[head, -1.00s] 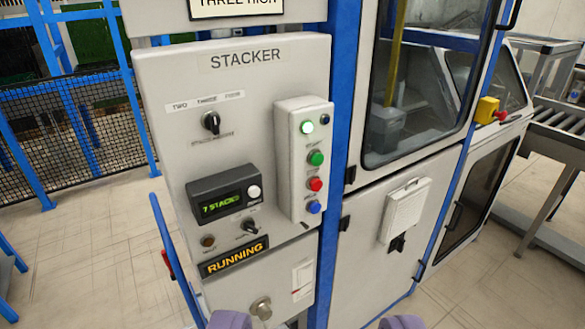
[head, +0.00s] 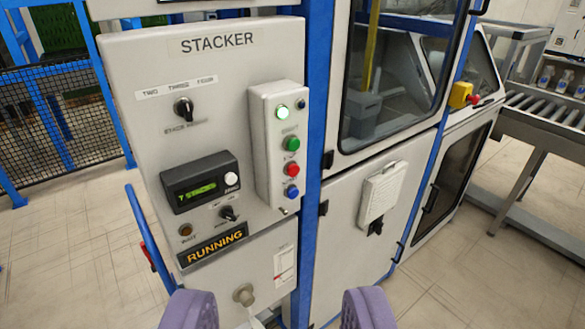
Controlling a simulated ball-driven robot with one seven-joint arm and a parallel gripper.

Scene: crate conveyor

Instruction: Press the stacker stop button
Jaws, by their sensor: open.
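The stacker panel (head: 135,85) is a light grey box labelled STACKER. The small labels by the buttons are too blurred to read surely. A sign (head: 213,246) reads RUNNING. My gripper (head: 278,310) shows two purple fingers at the bottom edge, apart and empty, below the button box and in front of it, touching nothing.
A selector knob (head: 184,107), a counter display (head: 199,182) and a lower knob (head: 243,294) are on the panel. A blue post (head: 312,150) and a glazed machine door (head: 405,60) stand to the right. A roller conveyor (head: 545,108) is at far right. Floor shows at left.

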